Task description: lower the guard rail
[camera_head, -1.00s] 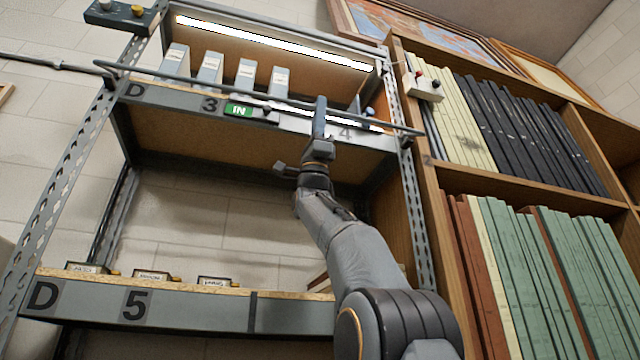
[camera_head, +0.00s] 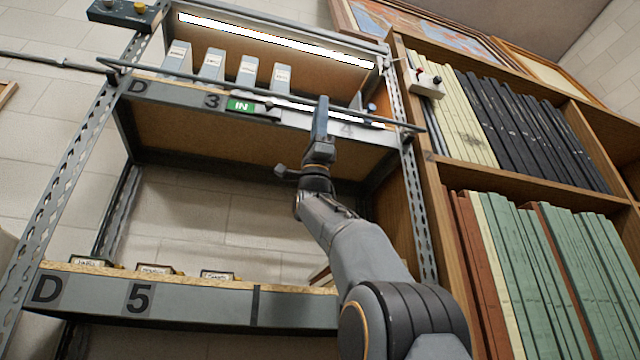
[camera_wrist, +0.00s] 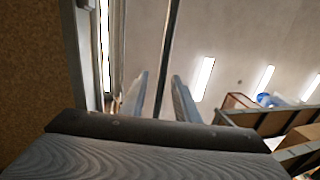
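The guard rail (camera_head: 200,82) is a thin dark bar across the front of the upper shelf, above the shelf edge marked D, 3 and 4. It runs from the left post to the right post. My gripper (camera_head: 322,106) is raised to the rail near its right part, in front of the label 4. In the wrist view the rail (camera_wrist: 169,50) passes between the two fingers of my gripper (camera_wrist: 161,92), with a gap on both sides. The gripper is open around the rail. A green IN tag (camera_head: 240,105) sits on the shelf edge.
Several grey boxes (camera_head: 248,71) stand on the upper shelf behind the rail. A control box (camera_head: 122,14) is at the top left, and a white switch box (camera_head: 426,84) is on the right. A wooden bookcase (camera_head: 480,169) stands close on the right.

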